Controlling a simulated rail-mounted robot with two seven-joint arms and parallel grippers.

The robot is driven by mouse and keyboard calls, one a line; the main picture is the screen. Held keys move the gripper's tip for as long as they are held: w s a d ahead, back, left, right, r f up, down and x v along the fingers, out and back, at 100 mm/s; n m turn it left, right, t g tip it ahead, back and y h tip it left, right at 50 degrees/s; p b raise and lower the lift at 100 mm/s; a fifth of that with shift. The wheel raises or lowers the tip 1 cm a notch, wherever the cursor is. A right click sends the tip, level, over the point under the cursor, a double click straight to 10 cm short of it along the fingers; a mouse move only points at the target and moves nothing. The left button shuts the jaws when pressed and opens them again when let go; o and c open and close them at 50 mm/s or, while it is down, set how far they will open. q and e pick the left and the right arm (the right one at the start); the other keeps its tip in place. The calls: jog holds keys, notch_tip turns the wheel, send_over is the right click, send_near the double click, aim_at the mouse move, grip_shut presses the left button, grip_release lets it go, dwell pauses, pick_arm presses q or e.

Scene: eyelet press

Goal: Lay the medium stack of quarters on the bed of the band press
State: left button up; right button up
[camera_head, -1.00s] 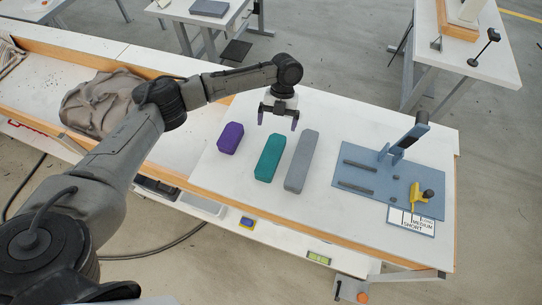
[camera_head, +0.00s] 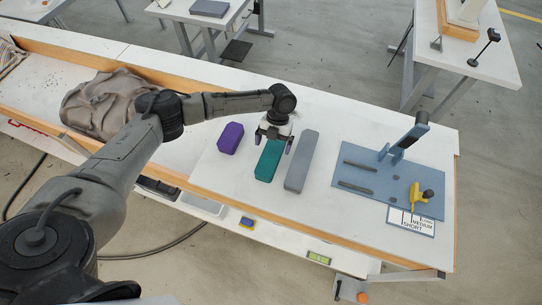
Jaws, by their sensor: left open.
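Three long blocks lie side by side on the white table: a short purple stack (camera_head: 230,138), a medium teal stack (camera_head: 267,163) and a long grey stack (camera_head: 301,160). My left gripper (camera_head: 273,147) is open over the far part of the teal stack, its fingers on either side of it and pointing down. I cannot tell whether the fingers touch it. The band press (camera_head: 405,140) stands to the right on a blue base plate (camera_head: 375,160), with two dark rails (camera_head: 356,186) on its bed. My right gripper is not in view.
A yellow clamp-like part (camera_head: 416,194) and a label card (camera_head: 411,220) reading MEDIUM and SHORT are at the plate's front right. A crumpled grey-brown cloth (camera_head: 105,103) lies on the left of the bench. The table between the grey stack and the plate is clear.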

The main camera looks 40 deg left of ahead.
aim_at(271, 153)
pick_arm(q)
jog(key=shift+x, duration=2.55)
jog(key=shift+a, duration=0.15)
jog(key=shift+c, duration=0.2)
jog(key=c, duration=1.2)
jog(key=shift+r, duration=0.1)
